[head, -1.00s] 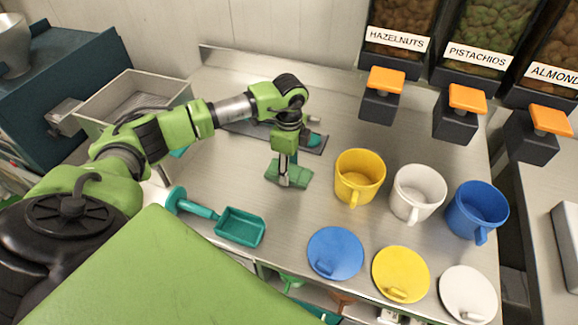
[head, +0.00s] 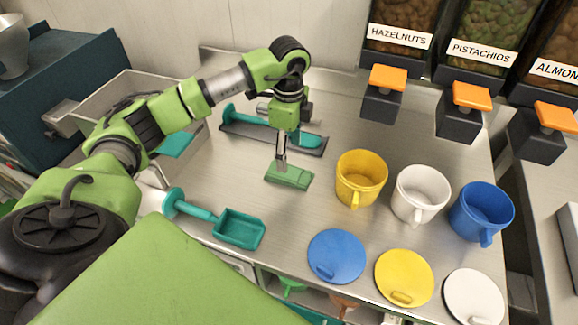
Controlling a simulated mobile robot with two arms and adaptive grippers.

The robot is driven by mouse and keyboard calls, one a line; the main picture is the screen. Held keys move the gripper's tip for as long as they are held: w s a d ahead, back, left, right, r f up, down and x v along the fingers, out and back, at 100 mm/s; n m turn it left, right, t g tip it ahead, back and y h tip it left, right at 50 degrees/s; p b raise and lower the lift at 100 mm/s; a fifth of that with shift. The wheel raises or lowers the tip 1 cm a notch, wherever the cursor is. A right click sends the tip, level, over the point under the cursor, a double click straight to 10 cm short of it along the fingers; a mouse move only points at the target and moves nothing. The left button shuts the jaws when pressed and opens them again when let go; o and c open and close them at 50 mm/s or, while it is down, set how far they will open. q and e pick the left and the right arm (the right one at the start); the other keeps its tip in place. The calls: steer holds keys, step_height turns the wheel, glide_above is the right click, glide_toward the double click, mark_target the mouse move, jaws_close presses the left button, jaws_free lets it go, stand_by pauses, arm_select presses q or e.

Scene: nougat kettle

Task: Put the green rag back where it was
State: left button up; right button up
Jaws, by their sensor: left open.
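The green rag (head: 293,178) lies on the steel counter (head: 225,180), left of the yellow mug (head: 361,178). It looks like a small folded green block. My left gripper (head: 282,166) points down just above the rag's left end. Its jaws are open, and they look narrow from this angle. I cannot tell whether the fingertips touch the rag. My right gripper is not in view.
A teal scoop (head: 238,229) lies in front, and a dark tray (head: 262,136) with a teal tool lies behind. White (head: 420,194) and blue (head: 481,212) mugs stand right. Blue (head: 336,257), yellow (head: 404,278) and white (head: 473,297) lids lie near the front edge.

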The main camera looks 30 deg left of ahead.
arm_select(q)
steer(key=shift+r+b, duration=0.35)
steer(key=shift+r, duration=1.9)
